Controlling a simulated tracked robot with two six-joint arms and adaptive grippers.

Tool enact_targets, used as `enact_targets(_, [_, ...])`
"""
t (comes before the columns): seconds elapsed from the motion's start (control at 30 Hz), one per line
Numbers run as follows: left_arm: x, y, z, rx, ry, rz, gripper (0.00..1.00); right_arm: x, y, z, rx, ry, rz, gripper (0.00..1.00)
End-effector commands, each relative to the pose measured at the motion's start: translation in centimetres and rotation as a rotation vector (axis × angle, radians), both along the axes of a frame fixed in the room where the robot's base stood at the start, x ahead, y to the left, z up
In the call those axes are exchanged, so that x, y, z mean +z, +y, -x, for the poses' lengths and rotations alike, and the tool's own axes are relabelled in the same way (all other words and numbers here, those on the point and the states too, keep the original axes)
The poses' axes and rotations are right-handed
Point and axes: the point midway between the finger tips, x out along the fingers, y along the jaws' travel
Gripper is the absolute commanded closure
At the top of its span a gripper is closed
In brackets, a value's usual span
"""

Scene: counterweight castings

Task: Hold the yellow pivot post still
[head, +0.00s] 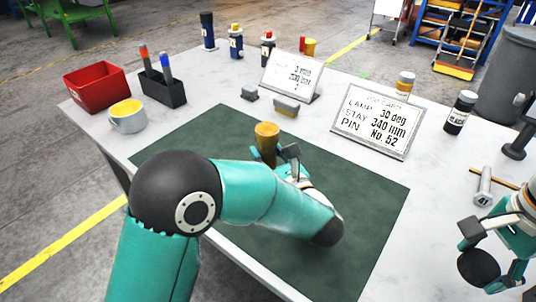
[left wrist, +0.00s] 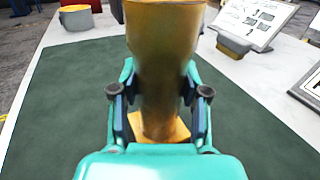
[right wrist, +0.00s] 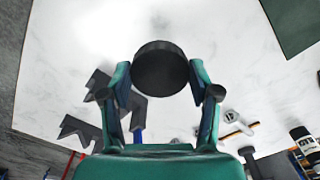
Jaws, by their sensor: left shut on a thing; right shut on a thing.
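The yellow pivot post (head: 267,131) stands upright on the dark green mat (head: 190,150), its wide top showing above my left gripper (head: 275,158). In the left wrist view the post (left wrist: 163,45) rises between the two fingers of my left gripper (left wrist: 160,92), which is shut on it; its square yellow foot shows below. My right gripper (head: 478,240) is at the right side of the table. In the right wrist view my right gripper (right wrist: 158,90) is shut on a black round piece (right wrist: 160,68). My left arm hides part of the mat.
Two printed sign boards (head: 375,120) (head: 291,75) stand behind the mat. A red bin (head: 97,88), a black pen holder (head: 163,90) and a mug (head: 128,117) are at the left. The mat's front is clear.

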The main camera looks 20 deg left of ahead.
Motion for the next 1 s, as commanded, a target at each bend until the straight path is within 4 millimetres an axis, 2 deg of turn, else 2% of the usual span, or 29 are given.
enact_targets(0.27, [1.1, 0.0, 0.0, 0.000, -0.006, 0.000, 1.00, -0.2, 0.0, 0.0, -0.001, 0.000, 0.000, 0.52])
enact_targets(0.53, [3.8, 0.0, 0.2, -0.002, -0.006, 0.001, 1.00, -0.8, 0.0, 0.0, -0.001, 0.000, 0.000, 0.52])
enact_targets(0.77, [3.4, 1.7, 4.7, -0.003, -0.006, 0.000, 1.00, -2.3, 0.0, 0.0, -0.001, 0.000, 0.000, 0.52])
enact_targets(1.0, [3.4, 3.9, 10.9, -0.004, -0.007, 0.001, 1.00, -3.9, -0.1, 0.0, -0.001, 0.000, 0.000, 0.52])
